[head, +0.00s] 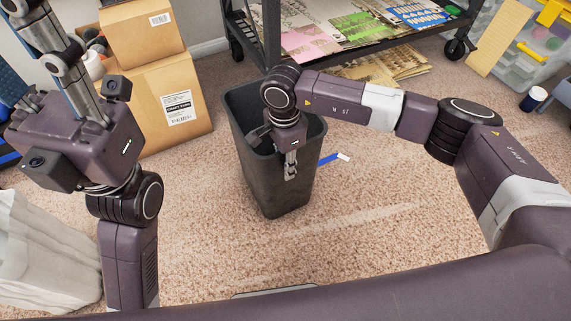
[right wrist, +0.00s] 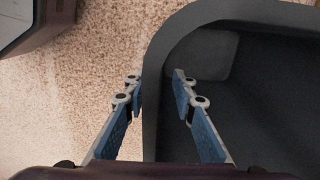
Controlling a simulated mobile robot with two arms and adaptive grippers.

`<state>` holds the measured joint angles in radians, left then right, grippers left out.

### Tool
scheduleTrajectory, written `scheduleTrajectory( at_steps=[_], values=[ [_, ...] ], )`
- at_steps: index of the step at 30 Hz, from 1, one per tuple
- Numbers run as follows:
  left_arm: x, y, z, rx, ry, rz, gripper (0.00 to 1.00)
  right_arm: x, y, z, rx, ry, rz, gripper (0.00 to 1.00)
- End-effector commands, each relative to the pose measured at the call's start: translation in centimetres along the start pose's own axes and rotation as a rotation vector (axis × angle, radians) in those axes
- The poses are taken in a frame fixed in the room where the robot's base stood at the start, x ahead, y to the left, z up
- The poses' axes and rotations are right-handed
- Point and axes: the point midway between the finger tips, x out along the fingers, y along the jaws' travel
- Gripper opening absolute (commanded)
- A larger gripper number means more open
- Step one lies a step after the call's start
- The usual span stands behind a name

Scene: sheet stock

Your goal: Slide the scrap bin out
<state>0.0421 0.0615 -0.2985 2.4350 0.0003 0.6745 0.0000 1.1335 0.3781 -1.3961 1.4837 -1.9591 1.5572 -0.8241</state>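The scrap bin (head: 268,187) is a dark grey, open-topped bin, upright on the carpet in front of the black cart. Its rim also shows in the right wrist view (right wrist: 157,90). My right gripper (head: 290,172) reaches down at the bin's near side. In the right wrist view, its blue-padded fingers (right wrist: 157,95) straddle the rim, one inside and one outside, close against the wall.
The wheeled cart (head: 271,40) with sheet stock stands behind the bin. Cardboard boxes (head: 165,100) stand to its left. A blue-and-white stick (head: 330,159) lies beside the bin's right side. A pale bin (head: 40,255) is at lower left.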

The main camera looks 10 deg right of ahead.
Motion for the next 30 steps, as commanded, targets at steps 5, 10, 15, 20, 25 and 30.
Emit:
scheduleTrajectory(
  at_steps=[5,10,15,20,25,30],
  values=[
    [0.0,0.0,-0.1,-0.001,0.002,0.0,0.4,-2.3,-0.2,0.0,0.0,0.0,-0.005,0.25],
    [0.1,0.0,-0.1,-0.001,0.003,0.001,0.4,-6.0,-0.1,0.0,-0.001,0.001,-0.005,0.25],
    [0.0,0.1,-0.1,-0.001,0.003,0.001,0.4,-9.3,-0.1,0.0,0.0,0.001,-0.002,0.25],
    [0.0,0.1,-0.1,-0.001,0.004,0.002,0.4,-11.2,0.0,0.0,0.0,0.0,0.0,0.25],
    [0.1,0.1,-0.1,-0.001,0.004,0.002,0.4,-11.8,0.0,0.0,0.0,0.001,0.002,0.25],
    [0.1,0.1,-0.1,-0.001,0.004,0.002,0.4,-11.8,0.1,0.0,0.0,0.0,0.002,0.25]
  ],
)
